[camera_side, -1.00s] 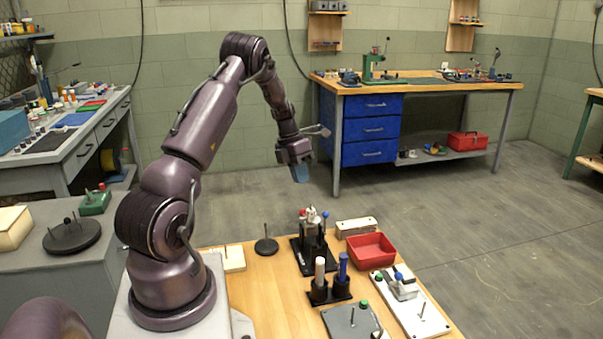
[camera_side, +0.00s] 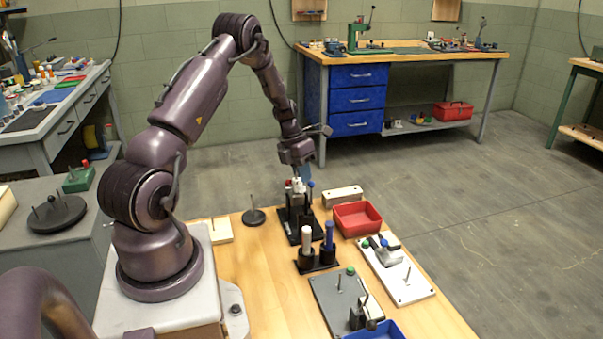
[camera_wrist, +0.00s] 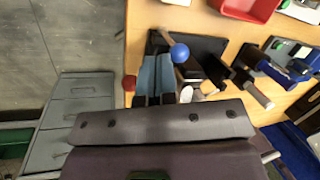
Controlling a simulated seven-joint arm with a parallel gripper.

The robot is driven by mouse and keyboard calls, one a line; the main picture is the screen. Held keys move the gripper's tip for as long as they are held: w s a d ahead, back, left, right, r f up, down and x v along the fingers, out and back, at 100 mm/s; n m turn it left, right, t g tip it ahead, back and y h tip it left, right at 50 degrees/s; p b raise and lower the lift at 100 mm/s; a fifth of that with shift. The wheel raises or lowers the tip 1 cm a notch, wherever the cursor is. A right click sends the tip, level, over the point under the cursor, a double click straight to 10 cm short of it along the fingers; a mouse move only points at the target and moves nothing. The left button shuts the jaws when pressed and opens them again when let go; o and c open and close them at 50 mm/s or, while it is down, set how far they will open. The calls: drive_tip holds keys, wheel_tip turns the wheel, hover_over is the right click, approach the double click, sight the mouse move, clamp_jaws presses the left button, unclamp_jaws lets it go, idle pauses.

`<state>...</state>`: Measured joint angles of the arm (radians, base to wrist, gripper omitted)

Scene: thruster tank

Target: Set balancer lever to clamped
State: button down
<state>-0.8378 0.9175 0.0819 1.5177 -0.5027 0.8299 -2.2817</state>
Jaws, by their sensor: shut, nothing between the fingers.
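A small fixture stands on a black base plate (camera_side: 287,236) at the back of the wooden table. It carries a blue-ball lever (camera_side: 311,185), which I take for the balancer lever; no label is readable. In the wrist view the blue ball (camera_wrist: 179,53) sits on a tan rod, close to the right of my fingers, with a red knob (camera_wrist: 129,83) to their left. My gripper (camera_side: 303,173) is shut and empty, pointing down just above the fixture. In the wrist view its blue-grey fingers (camera_wrist: 156,76) hide part of the fixture. Contact with the lever cannot be told.
A red tray (camera_side: 358,231) and a light block (camera_side: 343,196) lie right of the fixture. A stand with a white and a blue handle (camera_side: 329,235) is in front. A white plate (camera_side: 412,288) and a grey plate (camera_side: 330,297) with small fittings lie nearer.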

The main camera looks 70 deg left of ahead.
drive_tip(key=shift+d+r, duration=0.1)
drive_tip(key=shift+d, duration=0.4)
drive_tip(key=shift+a, duration=0.1)
drive_tip(key=shift+a+f, duration=0.2)
drive_tip(key=shift+a, duration=0.45)
drive_tip(key=s+a+v, duration=0.1)
drive_tip(key=s+v, duration=0.1)
drive_tip(key=v, duration=1)
drive_tip(key=shift+a+f, duration=0.3)
drive_tip(key=shift+a, duration=0.05)
